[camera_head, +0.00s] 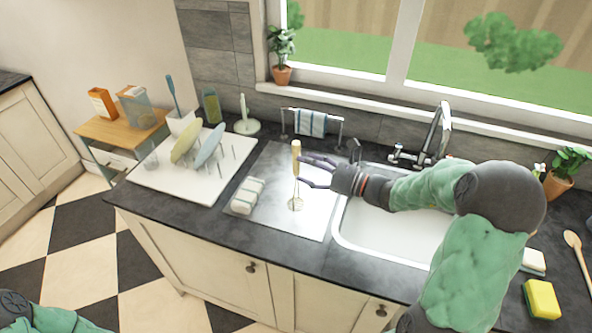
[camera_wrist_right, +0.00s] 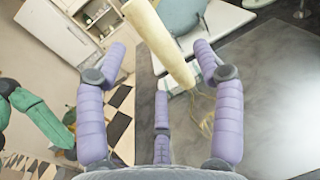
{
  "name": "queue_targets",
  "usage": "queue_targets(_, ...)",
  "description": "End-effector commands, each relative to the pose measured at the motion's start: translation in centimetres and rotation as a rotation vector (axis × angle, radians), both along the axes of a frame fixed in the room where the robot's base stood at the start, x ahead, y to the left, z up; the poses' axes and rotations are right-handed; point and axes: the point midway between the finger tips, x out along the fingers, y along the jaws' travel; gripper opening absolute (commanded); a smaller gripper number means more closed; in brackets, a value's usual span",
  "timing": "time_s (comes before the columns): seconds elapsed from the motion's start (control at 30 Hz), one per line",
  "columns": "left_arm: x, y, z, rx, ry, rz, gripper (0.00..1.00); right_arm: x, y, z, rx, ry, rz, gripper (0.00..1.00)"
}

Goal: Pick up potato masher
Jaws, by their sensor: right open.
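The potato masher (camera_head: 296,158) has a pale yellow handle and a wire head. It appears upright, handle up, over the metal drainboard beside the sink. My right gripper (camera_head: 303,171) is open, just right of the handle, its fingers pointing left toward it. In the right wrist view the handle (camera_wrist_right: 158,38) shows ahead between the spread purple fingers of the gripper (camera_wrist_right: 162,55), with no clear contact. The wire head shows lower right there. Part of my left arm shows at the lower left in the head view, but its gripper does not.
A folded striped towel (camera_head: 248,195) lies left of the masher on the drainboard (camera_head: 277,227). A dish rack with plates (camera_head: 184,144) stands further left. The sink (camera_head: 390,238) and faucet (camera_head: 440,130) are to the right. A towel rail (camera_head: 312,122) stands behind.

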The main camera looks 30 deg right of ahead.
Motion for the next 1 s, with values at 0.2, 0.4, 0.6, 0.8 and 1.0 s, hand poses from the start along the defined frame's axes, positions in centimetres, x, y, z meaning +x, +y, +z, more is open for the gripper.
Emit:
queue_targets(0.2, 0.0, 0.0, -1.2, 0.0, 0.0, 0.0, 0.4, 2.7, 1.7, -0.1, 0.001, -0.001, 0.004, 0.68)
queue_targets(0.4, 0.0, 0.0, -1.3, 0.0, 0.0, 0.0, 0.4, 3.5, 2.1, 0.1, 0.0, 0.0, 0.0, 0.68)
queue_targets(0.6, 0.0, 0.0, -1.3, 0.0, 0.0, 0.0, 0.4, 3.5, 2.1, 0.1, 0.0, 0.0, 0.0, 0.59)
queue_targets(0.8, 0.0, 0.0, -1.3, 0.0, 0.0, 0.0, 0.4, 3.5, 2.1, 0.1, 0.0, 0.0, 0.0, 0.03)
queue_targets(1.0, 0.0, 0.0, -1.3, 0.0, 0.0, 0.0, 0.4, 3.5, 2.1, 0.1, 0.0, 0.0, 0.0, 0.03)
